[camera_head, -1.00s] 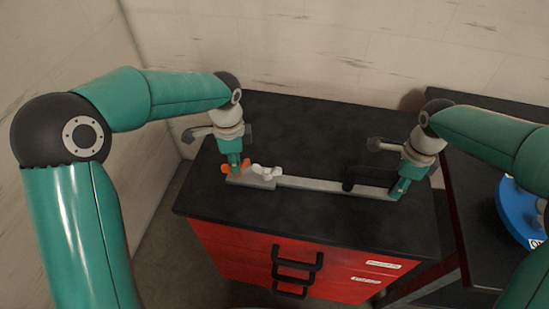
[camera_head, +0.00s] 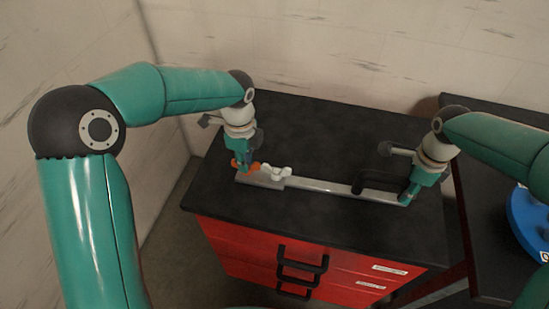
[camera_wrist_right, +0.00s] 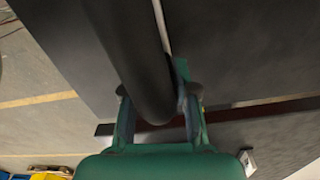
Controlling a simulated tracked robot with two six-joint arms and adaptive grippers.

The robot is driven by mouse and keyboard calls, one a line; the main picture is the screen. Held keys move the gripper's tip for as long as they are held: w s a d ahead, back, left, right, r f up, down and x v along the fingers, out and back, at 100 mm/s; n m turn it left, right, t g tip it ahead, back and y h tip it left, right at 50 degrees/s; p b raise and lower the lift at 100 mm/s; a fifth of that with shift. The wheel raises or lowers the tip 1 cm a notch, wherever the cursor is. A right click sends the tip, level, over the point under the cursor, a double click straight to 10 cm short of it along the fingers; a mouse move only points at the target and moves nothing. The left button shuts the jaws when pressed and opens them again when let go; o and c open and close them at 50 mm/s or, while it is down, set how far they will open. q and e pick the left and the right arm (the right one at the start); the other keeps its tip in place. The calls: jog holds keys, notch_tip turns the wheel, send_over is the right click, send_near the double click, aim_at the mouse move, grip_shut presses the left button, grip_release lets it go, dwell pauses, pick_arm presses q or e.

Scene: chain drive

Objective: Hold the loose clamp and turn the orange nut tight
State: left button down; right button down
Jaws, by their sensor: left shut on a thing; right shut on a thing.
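The clamp is a long grey bar (camera_head: 325,186) lying on the black cabinet top, with a black handle (camera_head: 378,181) near its right end. The orange wing nut (camera_head: 255,167) is at the bar's left end, partly hidden by my left gripper (camera_head: 244,168), which is shut on it from above. A white wing nut (camera_head: 277,172) sits just right of it. My right gripper (camera_head: 407,197) is shut on the clamp's right end. In the right wrist view the black handle (camera_wrist_right: 145,60) looms large, close to my right gripper (camera_wrist_right: 160,112), and hides much of the grip.
The red drawer cabinet (camera_head: 235,245) has black pulls (camera_head: 302,262) on its front. A second dark table (camera_head: 490,240) with a blue round object (camera_head: 527,222) stands at the right. The cabinet top (camera_head: 320,130) behind the clamp is clear.

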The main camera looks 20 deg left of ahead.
pick_arm(q)
jog(key=c, duration=1.1)
grip_release()
jog(key=shift+c, duration=0.2)
jog(key=shift+r, duration=0.1)
notch_tip(320, 180, up, 12)
pick_arm(e)
jog(key=c, duration=0.8)
grip_release()
jog(key=shift+r, duration=0.1)
